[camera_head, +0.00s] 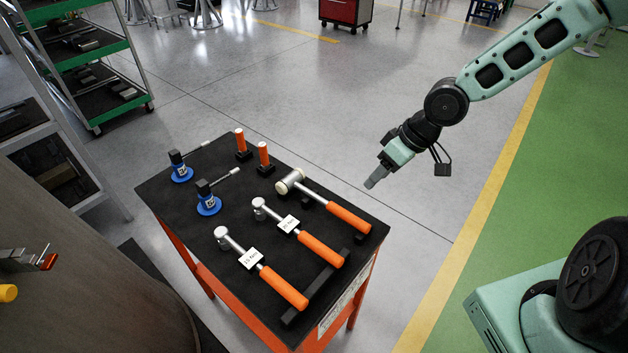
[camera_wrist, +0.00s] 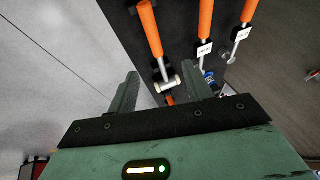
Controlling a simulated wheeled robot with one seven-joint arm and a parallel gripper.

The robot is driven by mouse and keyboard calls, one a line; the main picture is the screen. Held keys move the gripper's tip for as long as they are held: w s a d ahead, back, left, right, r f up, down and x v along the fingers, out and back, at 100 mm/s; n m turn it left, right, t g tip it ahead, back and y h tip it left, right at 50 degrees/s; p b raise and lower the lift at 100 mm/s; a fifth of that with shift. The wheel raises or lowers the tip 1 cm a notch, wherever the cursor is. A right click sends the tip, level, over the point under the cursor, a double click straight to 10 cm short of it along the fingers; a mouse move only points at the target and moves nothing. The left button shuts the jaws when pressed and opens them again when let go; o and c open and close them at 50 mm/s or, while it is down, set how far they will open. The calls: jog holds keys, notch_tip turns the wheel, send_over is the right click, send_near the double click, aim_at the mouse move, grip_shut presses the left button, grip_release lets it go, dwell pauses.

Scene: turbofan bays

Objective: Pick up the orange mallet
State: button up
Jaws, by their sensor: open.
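The mallet with an orange handle (camera_head: 348,218) and a pale, double-faced head (camera_head: 289,182) lies on the black top of the cart (camera_head: 165,205), nearest its right edge. Its handle points right and toward the front. In the wrist view its orange handle (camera_wrist: 150,30) shows at the top, with the head lying between my fingers as seen. My gripper (camera_head: 373,181) is above and to the right of the cart, apart from the mallet. In the wrist view my gripper (camera_wrist: 160,72) has its fingers spread, with nothing held.
Two hammers with orange handles and white tags (camera_head: 318,248) (camera_head: 283,287) lie beside the mallet. Two blue-based tools (camera_head: 209,206) (camera_head: 182,174) and two upright orange-handled pieces (camera_head: 240,140) (camera_head: 263,154) stand behind. A green shelf rack (camera_head: 100,52) is at left.

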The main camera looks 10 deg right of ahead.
jog(key=b, duration=0.3)
send_near(342, 209)
jog(key=x, duration=0.4)
jog(key=shift+s+a+f, duration=0.15)
jog(key=shift+s+f, duration=0.15)
jog(key=shift+f, duration=0.05)
jog(key=shift+w+x, duration=0.15)
jog(key=shift+x, duration=1.15)
jog(key=shift+w+x, duration=0.15)
jog(key=shift+x, duration=1.15)
jog(key=shift+r, duration=0.1)
grip_shut()
